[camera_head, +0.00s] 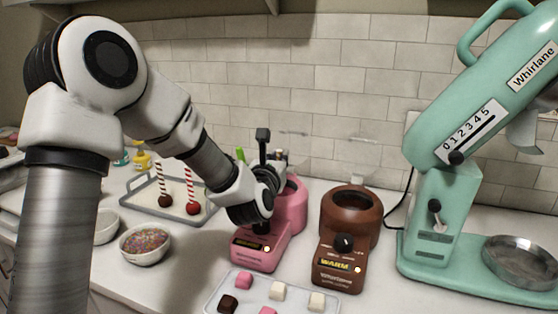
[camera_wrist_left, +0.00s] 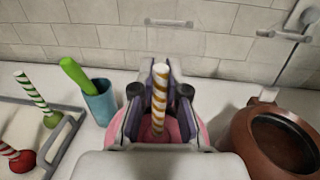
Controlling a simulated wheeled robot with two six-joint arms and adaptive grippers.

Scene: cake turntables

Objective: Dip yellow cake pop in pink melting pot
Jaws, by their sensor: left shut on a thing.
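My left gripper (camera_head: 265,170) is over the pink melting pot (camera_head: 256,247) in the head view, its wrist hiding much of the pot's opening. In the left wrist view the gripper (camera_wrist_left: 159,95) is shut on a stick with gold and white stripes (camera_wrist_left: 160,85), which stands nearly upright between the fingers. The pink pot (camera_wrist_left: 200,128) shows behind and below the fingers. The yellow cake pop's head is hidden, so I cannot tell how deep it is in the pot. My right gripper is not in view.
A brown melting pot (camera_head: 338,262) stands right of the pink one. A grey tray (camera_head: 136,204) with cake pops and a sprinkle bowl (camera_head: 146,257) are at left. A tray of cubes (camera_head: 300,308) is in front. A teal mixer (camera_head: 432,220) stands at right. A blue cup (camera_wrist_left: 101,103) is behind.

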